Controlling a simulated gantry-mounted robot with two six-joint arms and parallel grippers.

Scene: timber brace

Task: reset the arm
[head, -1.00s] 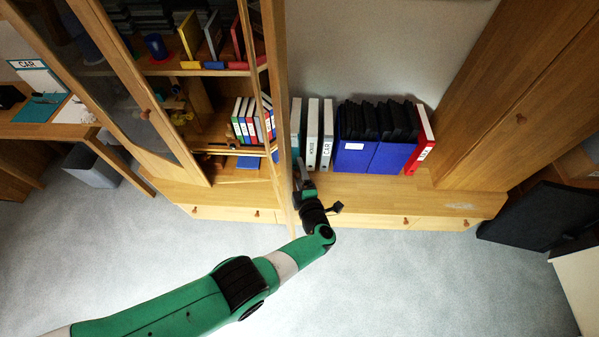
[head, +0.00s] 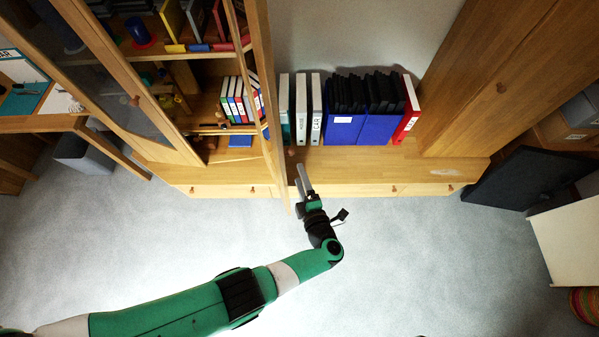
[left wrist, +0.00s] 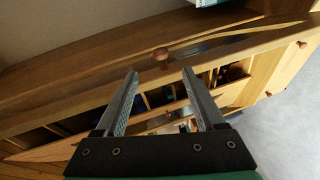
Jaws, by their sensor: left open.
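My left arm (head: 165,315) is green with black joints and reaches in from the lower left in the head view. Its gripper (head: 304,175) is open and empty, in front of the low cabinet ledge, close by the lower edge of the open cabinet door (head: 262,105). I cannot tell from the head view whether they touch. In the left wrist view the two grey fingers (left wrist: 161,73) stand apart with nothing between them. A round wooden knob (left wrist: 161,54) shows just beyond the fingertips. My right gripper is not in view.
Binders (head: 301,108) and blue file boxes (head: 362,128) stand on the low cabinet (head: 370,170). Shelves with small books (head: 240,100) are at the left. A dark panel (head: 525,180) leans at the right.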

